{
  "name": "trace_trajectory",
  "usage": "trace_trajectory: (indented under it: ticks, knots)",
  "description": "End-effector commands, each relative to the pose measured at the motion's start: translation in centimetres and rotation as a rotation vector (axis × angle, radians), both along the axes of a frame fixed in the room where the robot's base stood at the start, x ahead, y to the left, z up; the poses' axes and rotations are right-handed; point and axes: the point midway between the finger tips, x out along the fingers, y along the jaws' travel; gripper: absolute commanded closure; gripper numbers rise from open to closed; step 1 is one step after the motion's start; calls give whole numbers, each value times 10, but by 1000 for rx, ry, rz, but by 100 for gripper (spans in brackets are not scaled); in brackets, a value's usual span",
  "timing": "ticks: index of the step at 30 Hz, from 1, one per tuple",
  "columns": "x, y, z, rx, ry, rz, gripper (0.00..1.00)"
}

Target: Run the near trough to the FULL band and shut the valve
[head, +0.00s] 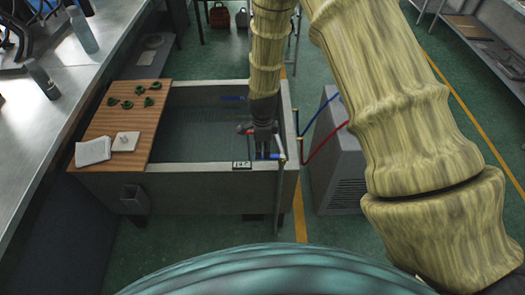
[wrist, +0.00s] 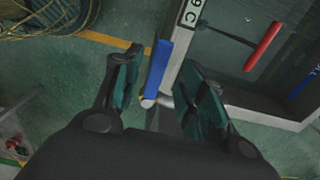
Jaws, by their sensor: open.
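The grey-walled trough (head: 215,185) stands in the middle of the head view, with dark liquid (head: 195,120) inside. A blue valve handle (wrist: 158,68) lies between the fingers of my gripper (wrist: 160,58) in the wrist view. The fingers are open, one on each side of it, and I cannot tell whether either touches it. In the head view my gripper (head: 264,146) points down at the trough's near right corner, beside a pipe (head: 281,150). It hides part of the valve.
A wooden board (head: 125,105) on the trough's left end carries green pieces (head: 139,90) and a white block (head: 94,151). A red bar (wrist: 263,46) shows right of my gripper. Blue and red hoses (head: 325,145) run to a grey cabinet (head: 340,160). A steel bench stands left.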

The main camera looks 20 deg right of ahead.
Motion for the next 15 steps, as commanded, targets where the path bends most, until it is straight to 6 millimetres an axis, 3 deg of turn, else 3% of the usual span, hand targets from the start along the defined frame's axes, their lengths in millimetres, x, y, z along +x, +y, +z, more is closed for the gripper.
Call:
trace_trajectory:
  ticks: [15]
  knots:
    - [0, 0, -33, 0, -1, 1, 59]
